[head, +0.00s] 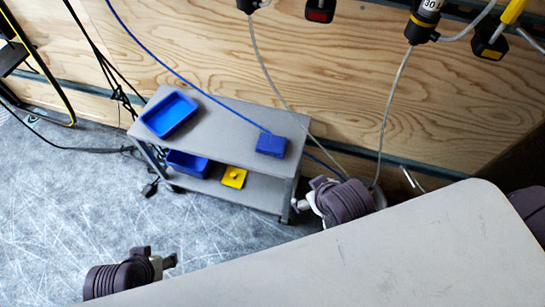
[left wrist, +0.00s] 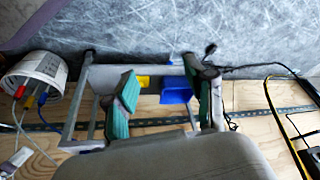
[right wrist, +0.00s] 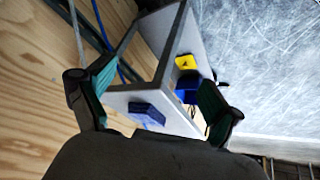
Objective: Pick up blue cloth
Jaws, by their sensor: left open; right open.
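A small dark blue folded piece, which looks like the blue cloth (head: 271,145), lies on the right end of the grey cart's top shelf (head: 225,118). In the right wrist view the blue cloth (right wrist: 147,114) shows between the fingers, with the cart beyond. My right gripper (head: 299,206) is open and empty beside the cart's right end, apart from the cloth. My left gripper (head: 168,262) is open and empty over the floor in front of the cart. In the left wrist view its fingers (left wrist: 163,98) are spread, and I cannot make out the cloth there.
A blue tray (head: 169,114) sits on the top shelf's left end. A blue bin (head: 187,163) and a yellow object (head: 234,177) are on the lower shelf. Hoses hang before the plywood wall (head: 330,60). A white bucket (left wrist: 35,72) stands beside the cart.

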